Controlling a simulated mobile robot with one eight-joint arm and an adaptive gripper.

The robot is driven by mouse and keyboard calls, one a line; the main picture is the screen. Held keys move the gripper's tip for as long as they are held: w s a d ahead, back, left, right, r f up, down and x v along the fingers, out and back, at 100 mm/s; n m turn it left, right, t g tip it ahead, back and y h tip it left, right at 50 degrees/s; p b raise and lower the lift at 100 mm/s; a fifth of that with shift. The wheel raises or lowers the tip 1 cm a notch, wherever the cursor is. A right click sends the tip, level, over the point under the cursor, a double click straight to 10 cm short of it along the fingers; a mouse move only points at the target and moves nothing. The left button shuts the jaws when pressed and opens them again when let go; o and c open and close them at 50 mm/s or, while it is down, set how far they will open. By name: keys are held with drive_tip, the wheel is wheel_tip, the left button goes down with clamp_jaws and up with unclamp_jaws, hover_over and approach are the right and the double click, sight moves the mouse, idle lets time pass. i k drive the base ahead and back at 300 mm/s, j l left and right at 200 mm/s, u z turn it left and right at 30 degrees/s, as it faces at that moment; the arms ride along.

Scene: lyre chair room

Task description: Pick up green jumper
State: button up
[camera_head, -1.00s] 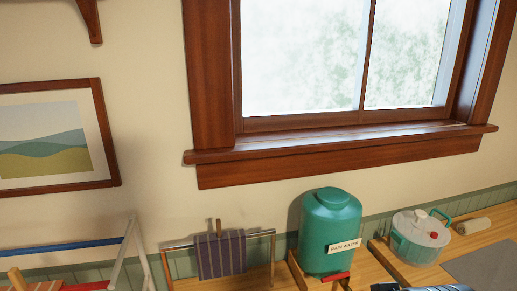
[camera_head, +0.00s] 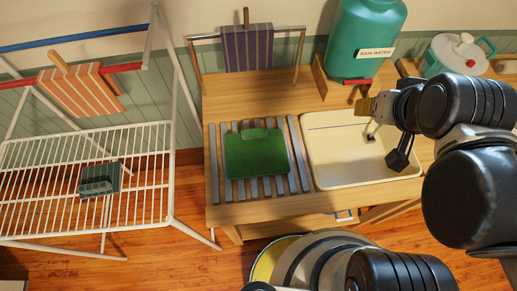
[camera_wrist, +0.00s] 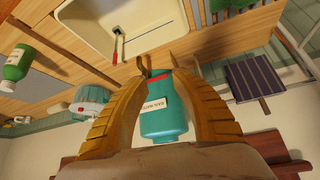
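The green jumper (camera_head: 257,155) lies folded and flat on a grey slatted rack on the wooden counter, left of the sink in the head view. My gripper (camera_head: 367,105) is above the sink area at the right of the head view, apart from the jumper. In the wrist view its two yellow fingers (camera_wrist: 161,75) stand apart with nothing held between them; the teal tank shows through the gap.
The sink (camera_head: 350,150) is right of the slatted rack (camera_head: 215,165). A teal rain water tank (camera_head: 365,35) stands behind it. A striped cloth (camera_head: 247,48) hangs on a rail at the back. A white drying rack (camera_head: 95,185) with cloths stands left. A lidded pot (camera_head: 455,52) is back right.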

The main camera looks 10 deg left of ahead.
sight(253, 153)
drive_tip(key=k+j+z, duration=0.25)
drive_tip(key=k+j, duration=0.2)
drive_tip(key=k+j+z, duration=0.25)
drive_tip(key=k, duration=0.3)
drive_tip(key=j+z, duration=0.1)
drive_tip(key=j, duration=0.3)
drive_tip(key=k+j+z, duration=0.15)
drive_tip(key=j, duration=0.25)
drive_tip(key=j+z, duration=0.1)
drive_tip(key=j, duration=0.3)
drive_tip(key=k+j+z, duration=0.1)
drive_tip(key=j, duration=0.3)
drive_tip(key=k+j+z, duration=0.15)
drive_tip(key=j, duration=0.2)
drive_tip(key=k+j+z, duration=0.1)
drive_tip(key=j, duration=0.3)
drive_tip(key=k+j+z, duration=0.1)
drive_tip(key=j, duration=0.25)
